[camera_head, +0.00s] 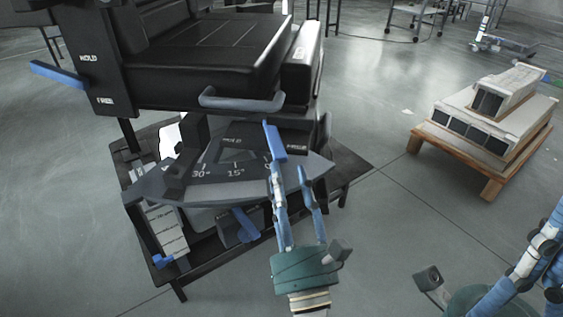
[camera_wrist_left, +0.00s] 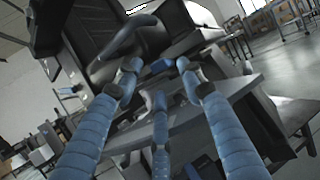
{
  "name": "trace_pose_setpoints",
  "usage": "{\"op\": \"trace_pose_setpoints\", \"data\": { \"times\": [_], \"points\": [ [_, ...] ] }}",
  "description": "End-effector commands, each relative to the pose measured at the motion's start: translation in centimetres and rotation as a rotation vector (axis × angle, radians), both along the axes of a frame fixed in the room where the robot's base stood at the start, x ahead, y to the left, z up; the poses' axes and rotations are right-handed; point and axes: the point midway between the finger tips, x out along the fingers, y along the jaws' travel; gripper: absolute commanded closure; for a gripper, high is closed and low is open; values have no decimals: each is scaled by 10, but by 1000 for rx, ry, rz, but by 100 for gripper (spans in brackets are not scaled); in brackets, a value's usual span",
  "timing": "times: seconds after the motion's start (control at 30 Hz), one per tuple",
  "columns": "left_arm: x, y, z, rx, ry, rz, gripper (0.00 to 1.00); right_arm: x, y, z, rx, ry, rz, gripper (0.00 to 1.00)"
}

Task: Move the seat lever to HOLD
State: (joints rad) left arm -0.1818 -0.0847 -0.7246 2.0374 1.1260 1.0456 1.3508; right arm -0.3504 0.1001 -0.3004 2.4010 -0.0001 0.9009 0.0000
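A blue lever (camera_head: 58,75) sticks out from the left side of the black seat (camera_head: 190,60), beside a panel (camera_head: 104,85) lettered HOLD above and what looks like FREE below. It sits between the two words. A second blue lever (camera_head: 274,142) stands by the grey angle plate (camera_head: 225,178) marked 30°, 15° and 0. My left gripper (camera_head: 290,170) is open, its blue fingers apart just below that second lever. In the left wrist view a small blue piece (camera_wrist_left: 160,66) shows between the fingertips (camera_wrist_left: 158,72); contact cannot be told. My right gripper (camera_head: 480,300) is partly cut off at the lower right.
A grey bar handle (camera_head: 240,102) crosses the seat's front. Another blue lever (camera_head: 245,224) sits beneath the angle plate. The seat stands on a dark platform (camera_head: 350,168). Floor between is clear.

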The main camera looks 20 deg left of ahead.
Motion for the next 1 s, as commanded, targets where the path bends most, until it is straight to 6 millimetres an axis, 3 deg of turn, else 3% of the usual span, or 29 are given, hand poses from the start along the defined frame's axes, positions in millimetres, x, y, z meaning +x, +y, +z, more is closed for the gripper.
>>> {"op": "trace_pose_setpoints", "data": {
  "times": [0.3,0.63,0.67,0.83,1.0],
  "points": [
    [34,18,16,2,0,0,61,0,0,-2,0,1,0,100],
    [38,20,17,3,2,0,61,1,0,-2,-1,2,0,100],
    [38,20,17,3,2,0,63,1,0,-2,-1,2,0,100],
    [38,20,17,4,1,-2,97,1,0,-3,-1,2,0,100],
    [38,19,18,4,0,-4,100,1,0,-3,-1,2,0,100]
  ]
}}
